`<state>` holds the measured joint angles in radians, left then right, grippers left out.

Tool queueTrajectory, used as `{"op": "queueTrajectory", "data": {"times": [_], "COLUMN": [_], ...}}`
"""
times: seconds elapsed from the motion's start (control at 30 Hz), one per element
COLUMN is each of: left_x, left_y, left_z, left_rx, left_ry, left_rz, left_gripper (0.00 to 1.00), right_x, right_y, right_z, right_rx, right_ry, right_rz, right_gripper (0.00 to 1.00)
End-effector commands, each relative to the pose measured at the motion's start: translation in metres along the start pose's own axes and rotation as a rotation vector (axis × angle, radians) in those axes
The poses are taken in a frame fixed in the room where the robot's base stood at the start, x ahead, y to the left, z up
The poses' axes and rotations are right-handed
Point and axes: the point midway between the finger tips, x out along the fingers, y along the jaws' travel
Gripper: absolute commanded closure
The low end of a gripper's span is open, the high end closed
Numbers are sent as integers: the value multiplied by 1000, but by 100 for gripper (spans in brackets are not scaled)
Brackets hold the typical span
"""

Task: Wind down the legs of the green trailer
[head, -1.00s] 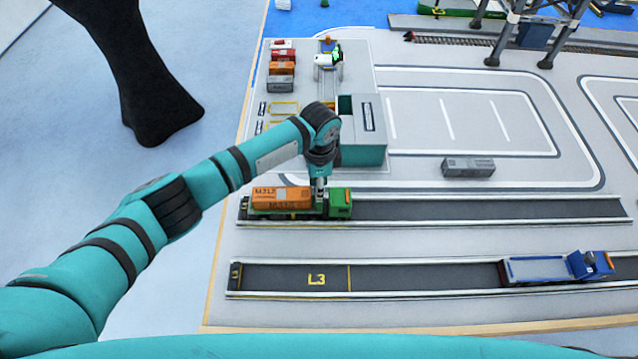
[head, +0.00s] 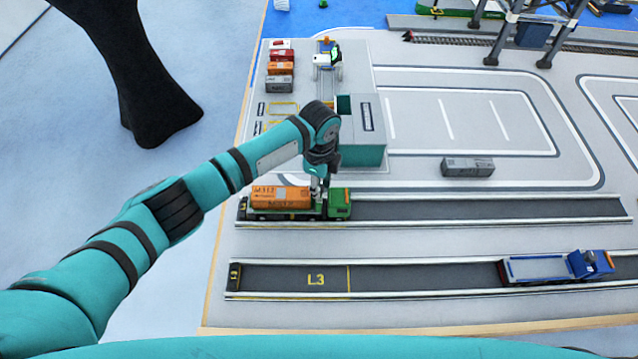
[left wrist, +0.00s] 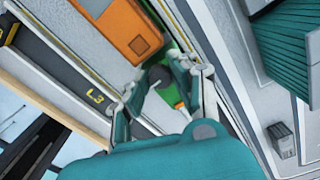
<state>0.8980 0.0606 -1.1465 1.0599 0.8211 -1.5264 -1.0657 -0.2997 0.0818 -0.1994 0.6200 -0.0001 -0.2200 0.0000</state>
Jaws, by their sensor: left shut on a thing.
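The green trailer (head: 256,216) stands in the upper lane behind a green truck cab (head: 340,204). It carries an orange container (head: 281,196), which also shows in the left wrist view (left wrist: 122,25). My left gripper (head: 317,195) points down at the gap between the container and the cab. In the left wrist view its fingers (left wrist: 166,88) are closed in around a small dark part at the green vehicle. The fingers hide most of that part, and I cannot make out the trailer legs. My right gripper is not in view.
A teal-sided grey building (head: 362,150) stands just behind my left gripper. A blue truck with a trailer (head: 540,268) is in the lower lane L3. A grey container (head: 467,167) lies on the yard. Lane right of the cab is clear.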

Motion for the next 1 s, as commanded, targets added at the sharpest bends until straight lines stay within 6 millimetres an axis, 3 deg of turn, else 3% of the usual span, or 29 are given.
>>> {"op": "queueTrajectory", "data": {"times": [0.23, 0.27, 0.43, 0.77, 1.0], "left_x": [4, 4, 3, -4, -47], "left_y": [3, 3, 2, 0, -1], "left_z": [2, 2, 2, 1, 1], "left_rx": [-4, -4, -4, -3, -2], "left_ry": [-4, -4, -3, -1, 0], "left_rz": [9, 9, 6, 2, -1], "left_gripper": [100, 73, 52, 52, 52], "right_x": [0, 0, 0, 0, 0], "right_y": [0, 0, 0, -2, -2], "right_z": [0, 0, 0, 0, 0], "right_rx": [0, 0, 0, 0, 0], "right_ry": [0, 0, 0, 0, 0], "right_rz": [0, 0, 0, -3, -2], "right_gripper": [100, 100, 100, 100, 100]}}
